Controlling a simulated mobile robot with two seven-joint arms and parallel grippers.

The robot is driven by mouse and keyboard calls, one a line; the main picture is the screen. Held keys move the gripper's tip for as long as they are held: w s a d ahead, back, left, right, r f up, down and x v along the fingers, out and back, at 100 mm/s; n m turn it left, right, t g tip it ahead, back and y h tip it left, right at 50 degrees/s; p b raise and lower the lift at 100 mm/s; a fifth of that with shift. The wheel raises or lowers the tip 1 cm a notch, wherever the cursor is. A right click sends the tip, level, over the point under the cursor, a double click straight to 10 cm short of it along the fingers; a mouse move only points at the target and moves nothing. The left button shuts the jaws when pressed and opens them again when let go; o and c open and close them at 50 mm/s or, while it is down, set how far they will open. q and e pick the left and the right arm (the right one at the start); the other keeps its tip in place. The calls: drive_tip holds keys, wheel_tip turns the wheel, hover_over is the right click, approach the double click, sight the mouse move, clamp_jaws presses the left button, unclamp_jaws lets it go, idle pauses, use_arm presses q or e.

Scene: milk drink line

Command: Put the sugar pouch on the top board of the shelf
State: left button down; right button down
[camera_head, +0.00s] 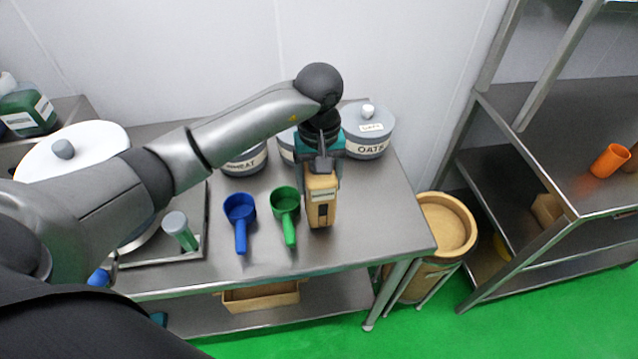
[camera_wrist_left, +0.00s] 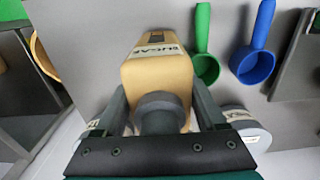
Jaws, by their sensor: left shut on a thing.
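The sugar pouch (camera_head: 321,205) is a tan block-shaped pack with a pale label, at the right part of the metal table (camera_head: 370,250). My left gripper (camera_head: 322,172) points down over it and is shut on its upper part. In the left wrist view the pouch (camera_wrist_left: 158,75) sits between the two fingers (camera_wrist_left: 160,115), its label reading SUGAR. I cannot tell whether its base touches the table. The metal shelf (camera_head: 535,115) stands at the right, apart from the table; its upper edge is cut off by the picture. My right gripper is not in view.
A green scoop (camera_head: 286,205) and a blue scoop (camera_head: 240,212) lie left of the pouch. Lidded pots, one the oats pot (camera_head: 368,130), stand behind. A round wooden bin (camera_head: 447,230) fills the gap before the shelf. An orange cup (camera_head: 610,160) lies on a shelf board.

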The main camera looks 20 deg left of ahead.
use_arm(q)
drive_tip(key=shift+f, duration=0.6)
drive_tip(key=shift+f, duration=0.1)
drive_tip(key=shift+c, duration=2)
unclamp_jaws()
drive_tip(key=shift+f, duration=0.15)
drive_tip(key=o, duration=0.4)
